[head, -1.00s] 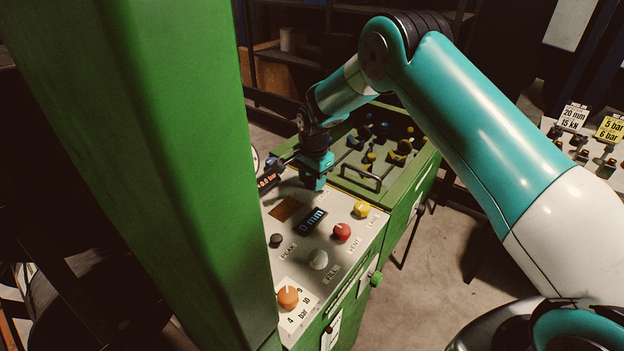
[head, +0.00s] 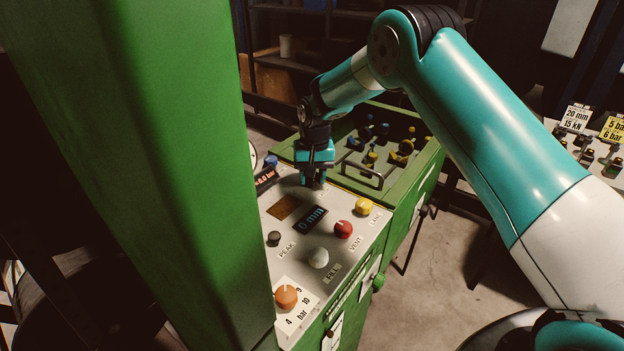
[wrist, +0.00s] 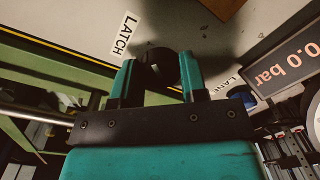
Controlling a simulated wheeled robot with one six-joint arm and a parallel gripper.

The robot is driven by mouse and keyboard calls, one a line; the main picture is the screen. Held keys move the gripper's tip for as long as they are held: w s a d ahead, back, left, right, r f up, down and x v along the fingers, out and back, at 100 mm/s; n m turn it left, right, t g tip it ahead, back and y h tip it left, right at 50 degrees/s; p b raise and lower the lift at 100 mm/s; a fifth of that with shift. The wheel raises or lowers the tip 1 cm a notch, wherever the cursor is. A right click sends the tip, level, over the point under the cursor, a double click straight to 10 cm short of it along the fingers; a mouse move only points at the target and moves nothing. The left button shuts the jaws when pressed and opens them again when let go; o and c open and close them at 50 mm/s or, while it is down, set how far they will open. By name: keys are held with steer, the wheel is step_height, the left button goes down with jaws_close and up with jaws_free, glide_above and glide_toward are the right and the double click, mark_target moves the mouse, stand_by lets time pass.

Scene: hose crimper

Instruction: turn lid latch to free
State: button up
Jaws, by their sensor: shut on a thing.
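My gripper (head: 314,184) points down at the back right of the grey control panel, beside the green lid frame (head: 402,194). In the wrist view, the two teal fingers of my gripper (wrist: 161,82) stand on either side of a dark round latch knob (wrist: 160,63) and are shut on it. A white label reading LATCH (wrist: 125,33) lies on the panel next to it. The fingers hide the knob in the head view, and I cannot read its turn angle.
The panel (head: 335,277) carries a red vent knob (head: 343,229), a yellow lamp (head: 363,206), a white fill knob (head: 318,258), an orange dial (head: 286,296) and a 0 mm display (head: 311,219). A bar handle (head: 362,174) crosses the lid. A green column (head: 150,160) stands at left.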

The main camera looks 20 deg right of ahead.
steer(key=n+b, duration=0.1)
steer(key=n, duration=0.2)
steer(key=shift+n, duration=0.3)
steer(key=shift+w+n, duration=0.1)
steer(key=shift+n, duration=1.8)
steer(key=shift+r+b, duration=0.1)
steer(key=shift+b, duration=0.2)
steer(key=o, duration=0.9)
steer(key=r, duration=0.5)
steer(key=r+b, duration=0.1)
steer(key=r, duration=0.5)
steer(key=r+b, duration=0.1)
steer(key=r, duration=0.5)
steer(key=shift+w+d+r, duration=0.15)
steer(key=shift+d, duration=0.25)
